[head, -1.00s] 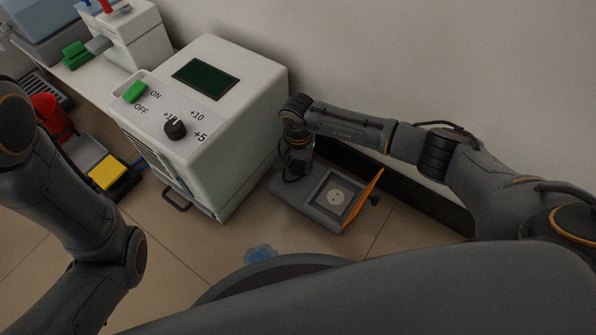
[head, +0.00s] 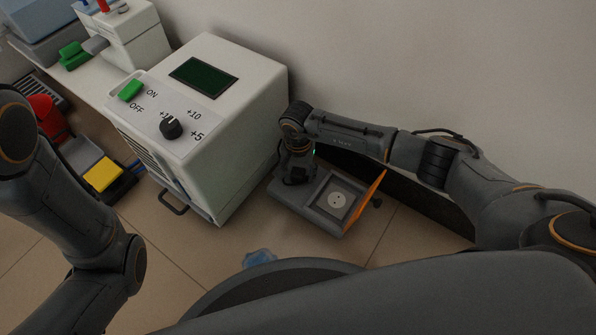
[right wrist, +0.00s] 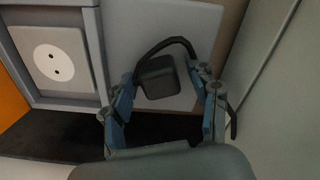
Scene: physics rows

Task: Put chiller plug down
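The chiller plug (right wrist: 160,78) is a black block with a black cable, in the right wrist view. It rests on, or just over, the grey top of the socket box, beside the white socket. My right gripper (right wrist: 165,85) is open, its blue-padded fingers standing either side of the plug with small gaps. In the head view my right gripper (head: 296,172) points down at the left end of the socket box (head: 318,218); the plug is hard to make out there. The round socket (head: 337,200) is empty beside an orange raised lid (head: 366,199). My left gripper is out of view.
The white chiller (head: 205,130), with a green switch and black knob, stands left of my right gripper. The wall is close behind. A blue item (head: 259,258) lies on the floor in front. A yellow-topped pedal (head: 103,175) and red container (head: 48,117) are at left.

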